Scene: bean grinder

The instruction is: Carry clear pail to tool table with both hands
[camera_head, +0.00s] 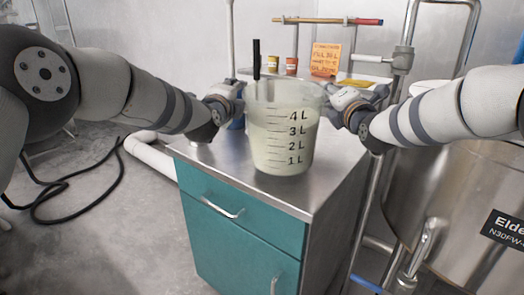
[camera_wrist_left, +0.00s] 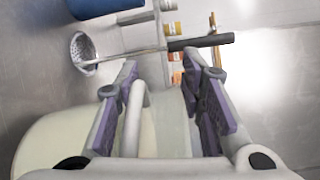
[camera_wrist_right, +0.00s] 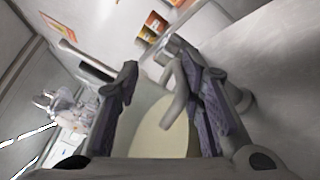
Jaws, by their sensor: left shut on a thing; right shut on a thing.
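The clear pail (camera_head: 284,135), with litre marks and pale liquid inside, is upright over the metal top of the teal tool table (camera_head: 245,215). I cannot tell whether its base touches the top. My left gripper (camera_head: 238,97) is shut on the pail's left side; a pale handle loop (camera_wrist_left: 134,115) shows between its fingers (camera_wrist_left: 170,75) in the left wrist view. My right gripper (camera_head: 334,98) is shut on the opposite side; its fingers (camera_wrist_right: 160,75) flank another handle (camera_wrist_right: 181,95) in the right wrist view.
A black-handled strainer (camera_wrist_left: 85,52) is behind the pail. A blue container (camera_wrist_left: 95,5), small jars (camera_head: 273,63) and an orange note (camera_head: 325,58) are at the back. A large steel tank (camera_head: 450,195) and pipes stand right. A black hose (camera_head: 75,190) lies on the floor left.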

